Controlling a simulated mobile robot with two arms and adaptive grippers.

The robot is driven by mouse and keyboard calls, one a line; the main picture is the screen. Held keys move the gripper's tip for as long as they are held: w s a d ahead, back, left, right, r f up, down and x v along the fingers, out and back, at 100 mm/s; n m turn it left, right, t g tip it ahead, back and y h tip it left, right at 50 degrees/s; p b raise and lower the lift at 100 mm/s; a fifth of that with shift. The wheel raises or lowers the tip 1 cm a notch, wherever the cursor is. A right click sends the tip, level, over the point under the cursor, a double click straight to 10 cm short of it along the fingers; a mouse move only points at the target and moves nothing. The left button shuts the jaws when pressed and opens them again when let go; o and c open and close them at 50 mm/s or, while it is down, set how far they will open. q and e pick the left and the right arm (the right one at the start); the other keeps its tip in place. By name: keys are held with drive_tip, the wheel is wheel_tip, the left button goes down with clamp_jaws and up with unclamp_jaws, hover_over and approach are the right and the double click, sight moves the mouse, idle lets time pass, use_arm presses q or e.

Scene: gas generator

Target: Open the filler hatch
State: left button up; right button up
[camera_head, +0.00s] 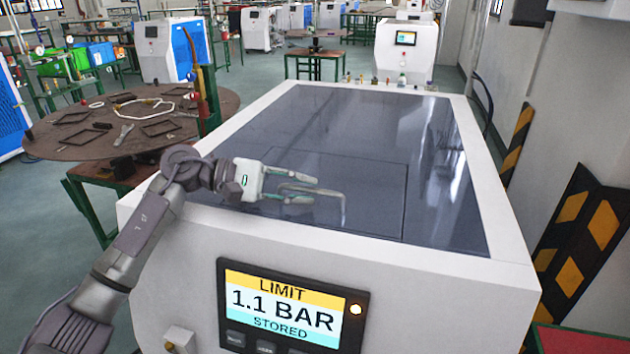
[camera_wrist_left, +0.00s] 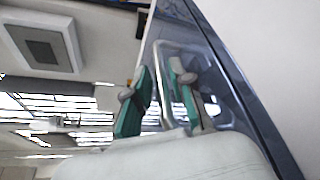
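The white gas generator (camera_head: 420,285) fills the middle of the head view, with a dark glossy top. The filler hatch (camera_head: 376,205) is a thin-outlined rectangle in that top and looks flush with it, so closed. A bent metal handle (camera_head: 343,208) stands on the hatch; it also shows in the left wrist view (camera_wrist_left: 161,75). My left gripper (camera_head: 312,190) reaches in from the left above the hatch, fingers apart. In the left wrist view the handle bar shows between the two green fingers (camera_wrist_left: 158,100); I cannot tell whether either finger touches it. My right gripper is out of view.
A round brown table (camera_head: 95,145) with frames stands at left. Small fittings line the generator's far edge. Yellow-black striped barriers (camera_head: 585,230) stand at right.

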use_arm(q)
drive_tip(key=shift+p+x, duration=0.3)
drive_tip(key=shift+x, duration=0.9)
drive_tip(key=shift+f, duration=0.1)
clamp_jaws()
